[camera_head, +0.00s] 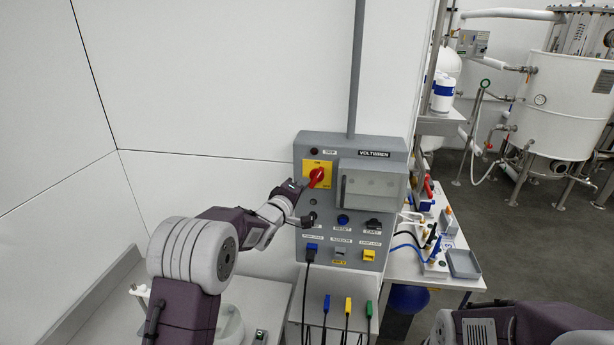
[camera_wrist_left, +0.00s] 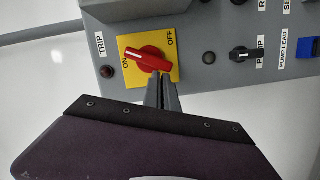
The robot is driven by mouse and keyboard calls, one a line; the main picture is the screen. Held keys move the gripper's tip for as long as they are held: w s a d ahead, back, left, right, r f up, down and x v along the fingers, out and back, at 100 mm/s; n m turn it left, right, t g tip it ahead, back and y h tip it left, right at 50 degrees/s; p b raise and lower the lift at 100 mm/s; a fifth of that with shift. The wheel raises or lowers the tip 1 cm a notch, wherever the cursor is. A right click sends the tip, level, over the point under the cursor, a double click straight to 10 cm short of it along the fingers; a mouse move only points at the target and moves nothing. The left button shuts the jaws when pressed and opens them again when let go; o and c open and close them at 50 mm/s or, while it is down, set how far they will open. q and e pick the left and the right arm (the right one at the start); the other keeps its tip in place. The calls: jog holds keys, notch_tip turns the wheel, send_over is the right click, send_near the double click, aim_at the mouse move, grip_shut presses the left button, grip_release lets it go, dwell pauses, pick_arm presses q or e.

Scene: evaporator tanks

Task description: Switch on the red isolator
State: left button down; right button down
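The red isolator is a red rotary handle (camera_head: 317,175) on a yellow plate (camera_head: 326,184), at the upper left of a grey control panel. In the left wrist view the red handle (camera_wrist_left: 148,59) lies slanted across the plate (camera_wrist_left: 170,74). Its left end is by the ON label; the OFF label is at the plate's upper right. My left gripper (camera_head: 298,186) is just left of and below the handle. In the left wrist view its fingers (camera_wrist_left: 161,84) look closed together, just below the handle's right end. I cannot tell if they touch it. My right gripper is out of view.
Coloured leads (camera_head: 348,305) hang below. A bench with fittings (camera_head: 455,240) stands right; a white wall (camera_head: 210,80) is left.

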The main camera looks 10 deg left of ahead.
pick_arm(q)
jog(key=shift+d+f+b, duration=0.25)
jog(key=shift+f+b, duration=0.15)
dwell(0.7)
jog(key=b+v, duration=0.4)
jog(key=v, duration=0.5)
jog(key=shift+w, duration=0.1)
